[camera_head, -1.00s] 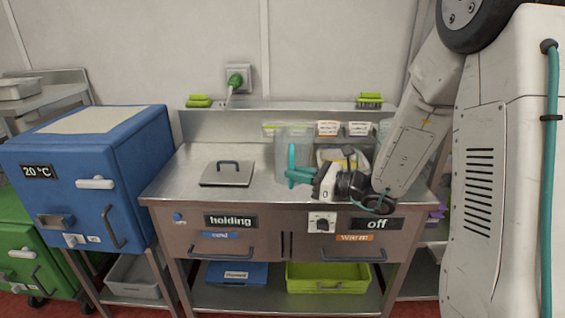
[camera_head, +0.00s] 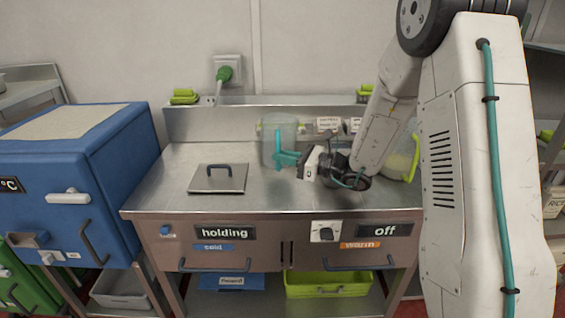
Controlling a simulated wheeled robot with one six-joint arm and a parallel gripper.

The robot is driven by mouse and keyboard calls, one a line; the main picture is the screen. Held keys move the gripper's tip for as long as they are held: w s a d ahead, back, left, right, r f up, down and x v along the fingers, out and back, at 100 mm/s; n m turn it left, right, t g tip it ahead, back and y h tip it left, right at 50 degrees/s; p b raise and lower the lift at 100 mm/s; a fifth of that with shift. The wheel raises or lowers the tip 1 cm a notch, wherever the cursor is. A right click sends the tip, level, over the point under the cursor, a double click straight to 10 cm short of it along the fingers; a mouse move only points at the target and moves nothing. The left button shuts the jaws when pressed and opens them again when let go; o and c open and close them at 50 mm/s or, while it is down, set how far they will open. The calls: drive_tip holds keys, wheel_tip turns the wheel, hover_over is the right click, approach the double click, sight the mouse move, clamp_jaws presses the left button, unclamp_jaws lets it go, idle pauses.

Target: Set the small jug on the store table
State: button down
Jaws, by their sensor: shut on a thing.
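The small jug (camera_head: 271,152) looks like the clear, see-through vessel over the back of the steel counter. My gripper (camera_head: 284,160), with teal fingers, is at its front right side and shut on it. The jug stands upright. My fingers cover part of its wall, and I cannot tell whether its base touches the counter. A second pale vessel with a lime handle (camera_head: 414,158) is partly hidden behind my arm. No surface in view is clearly marked as the store table.
The steel counter (camera_head: 160,190) has a handled lid plate (camera_head: 218,180) at left and clear front space. A back ledge holds labelled containers. A blue cabinet (camera_head: 80,165) stands left; a shelf with boxes (camera_head: 553,203) is at far right, partly behind my body.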

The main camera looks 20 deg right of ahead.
drive_tip(key=shift+d+f, duration=0.2)
drive_tip(key=shift+f, duration=1.2)
